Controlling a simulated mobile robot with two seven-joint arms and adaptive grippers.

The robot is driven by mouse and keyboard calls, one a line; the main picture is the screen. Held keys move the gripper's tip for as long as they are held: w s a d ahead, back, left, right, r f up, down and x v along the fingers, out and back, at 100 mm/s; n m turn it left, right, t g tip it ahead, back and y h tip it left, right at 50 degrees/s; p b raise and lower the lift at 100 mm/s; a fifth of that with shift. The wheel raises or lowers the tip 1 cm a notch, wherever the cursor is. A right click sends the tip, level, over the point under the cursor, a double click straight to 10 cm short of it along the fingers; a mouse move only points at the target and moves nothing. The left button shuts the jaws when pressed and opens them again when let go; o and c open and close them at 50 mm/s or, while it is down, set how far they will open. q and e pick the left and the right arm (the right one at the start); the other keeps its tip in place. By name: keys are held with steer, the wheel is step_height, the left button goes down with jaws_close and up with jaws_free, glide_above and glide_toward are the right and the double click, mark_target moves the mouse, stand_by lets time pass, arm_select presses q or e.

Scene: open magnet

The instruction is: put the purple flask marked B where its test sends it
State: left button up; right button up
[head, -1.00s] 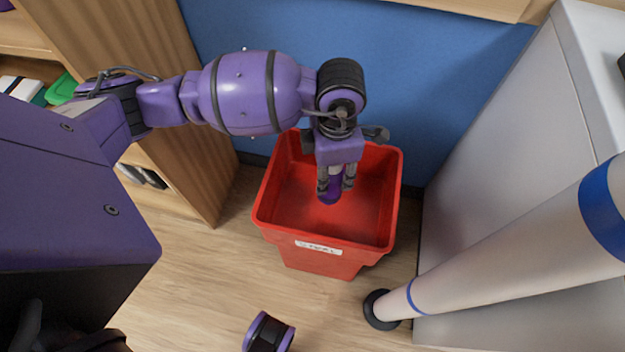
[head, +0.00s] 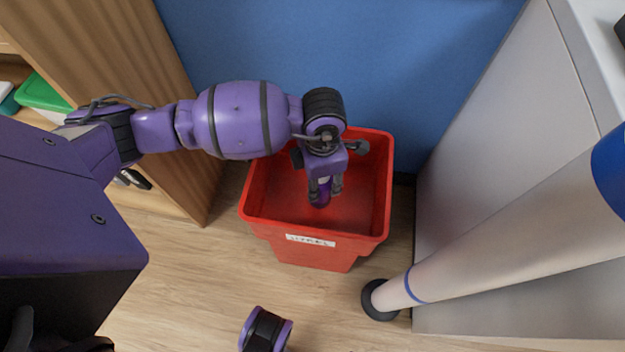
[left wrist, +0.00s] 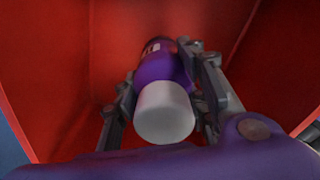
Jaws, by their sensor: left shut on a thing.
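The purple flask (head: 320,196) is in my left gripper (head: 325,187), which is shut on it. In the left wrist view the flask (left wrist: 162,72) shows a white cap (left wrist: 164,112) toward the camera and part of a label at its far end; I cannot read the mark. The gripper's fingers (left wrist: 160,90) lie on both sides of it. The gripper points down into a red bin (head: 316,258), with the flask inside the rim above the floor of the bin; the gap below is hard to judge. The bin's white label (head: 311,241) is too small to read surely. My right gripper does not show.
A wooden shelf unit (head: 140,90) stands left of the bin, with a green-lidded box (head: 42,93) on it. A blue wall (head: 420,60) is behind. A grey cabinet (head: 490,130) and a white pole (head: 480,240) stand to the right. The wooden floor (head: 190,280) in front is partly clear.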

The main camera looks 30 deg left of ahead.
arm_select(q)
steer(key=shift+f, duration=0.2)
steer(key=o, duration=1.5)
steer(key=shift+c, duration=0.2)
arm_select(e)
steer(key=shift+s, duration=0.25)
arm_select(q)
steer(key=shift+r, duration=0.1)
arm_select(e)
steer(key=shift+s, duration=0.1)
arm_select(q)
steer(key=shift+r, duration=0.4)
step_height(320, 180, up, 12)
steer(key=p, duration=0.3)
steer(key=shift+f, duration=0.2)
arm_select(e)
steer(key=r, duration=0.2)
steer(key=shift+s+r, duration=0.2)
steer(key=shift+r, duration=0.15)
